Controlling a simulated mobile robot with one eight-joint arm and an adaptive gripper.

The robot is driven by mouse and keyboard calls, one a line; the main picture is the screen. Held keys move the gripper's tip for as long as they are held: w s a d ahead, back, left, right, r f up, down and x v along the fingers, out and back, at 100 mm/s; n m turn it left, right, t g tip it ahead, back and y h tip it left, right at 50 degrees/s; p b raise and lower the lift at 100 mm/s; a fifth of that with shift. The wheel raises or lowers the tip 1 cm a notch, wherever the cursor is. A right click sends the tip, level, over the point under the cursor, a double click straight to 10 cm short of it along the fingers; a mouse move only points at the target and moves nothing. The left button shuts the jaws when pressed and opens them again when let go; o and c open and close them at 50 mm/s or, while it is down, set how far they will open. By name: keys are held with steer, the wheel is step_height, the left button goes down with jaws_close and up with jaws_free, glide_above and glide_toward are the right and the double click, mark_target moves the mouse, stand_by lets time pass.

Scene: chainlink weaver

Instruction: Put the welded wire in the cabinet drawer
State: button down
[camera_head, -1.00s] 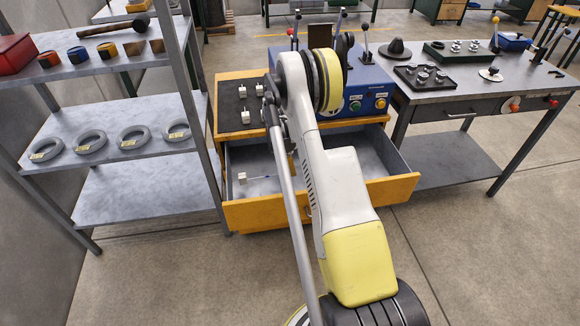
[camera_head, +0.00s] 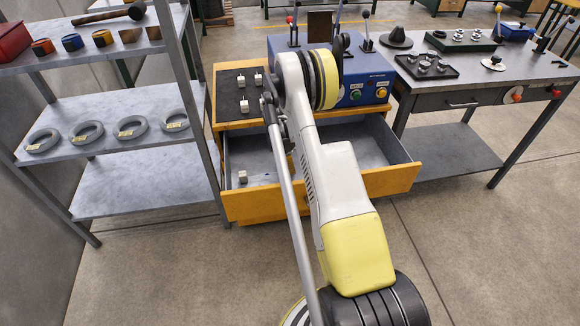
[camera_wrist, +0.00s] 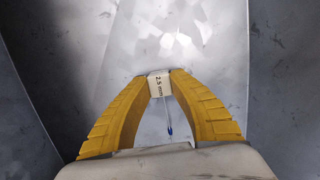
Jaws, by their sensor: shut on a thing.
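My gripper (camera_wrist: 159,76) is shut on a small white block marked "2.5 mm" (camera_wrist: 159,86). A thin wire with a blue part (camera_wrist: 169,130) runs from the block toward my palm; I take this to be the welded wire. Grey scuffed surfaces lie around it, like the drawer's inside. In the head view my arm hides the gripper and held block. The cabinet drawer (camera_head: 345,184) is pulled open, with a yellow front and grey inside. A white block (camera_head: 242,177) shows at its left; whether it belongs to the held wire I cannot tell.
A black panel with white blocks (camera_head: 228,95) and a blue machine (camera_head: 368,80) stand on the cabinet. A grey shelf with several rings (camera_head: 108,155) is at left. A workbench (camera_head: 480,92) with fittings stands at right. Open floor lies in front.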

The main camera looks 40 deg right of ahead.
steer(key=shift+f+b, duration=0.35)
steer(key=shift+f, duration=0.15)
steer(key=c, duration=1.2)
jaws_free()
